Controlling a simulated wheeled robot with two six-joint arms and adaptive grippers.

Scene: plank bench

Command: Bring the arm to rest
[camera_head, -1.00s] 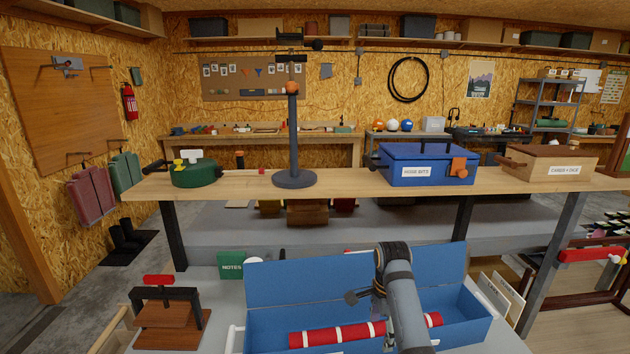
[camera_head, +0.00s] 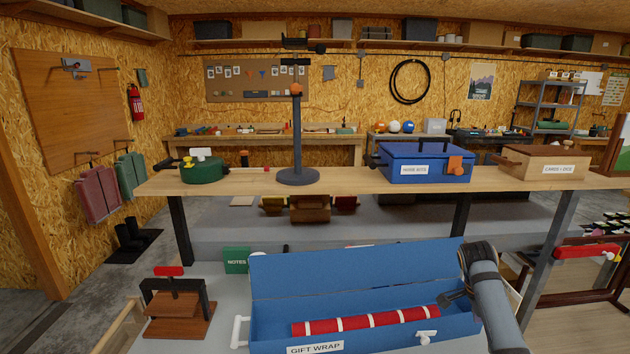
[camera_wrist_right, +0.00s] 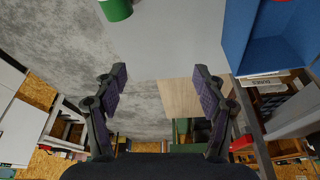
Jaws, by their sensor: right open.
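My right arm comes in from the lower right in the head view, with its gripper (camera_head: 453,299) over the right end of the open blue gift wrap box (camera_head: 352,258), partly hidden by my forearm. In the right wrist view my right gripper (camera_wrist_right: 160,80) has its fingers wide apart with nothing between them. A red roll with white bands (camera_head: 368,321) lies in the box. The box also shows at the upper right of the wrist view (camera_wrist_right: 238,35), apart from the fingers. My left gripper is not in view.
A brown press with a red handle (camera_head: 175,305) and a green notes box (camera_head: 236,261) stand left of the blue box. A plank bench (camera_head: 340,184) behind bears a round green case (camera_head: 204,172), a dark stand (camera_head: 297,140), a blue case (camera_head: 425,163) and a brown box (camera_head: 543,162).

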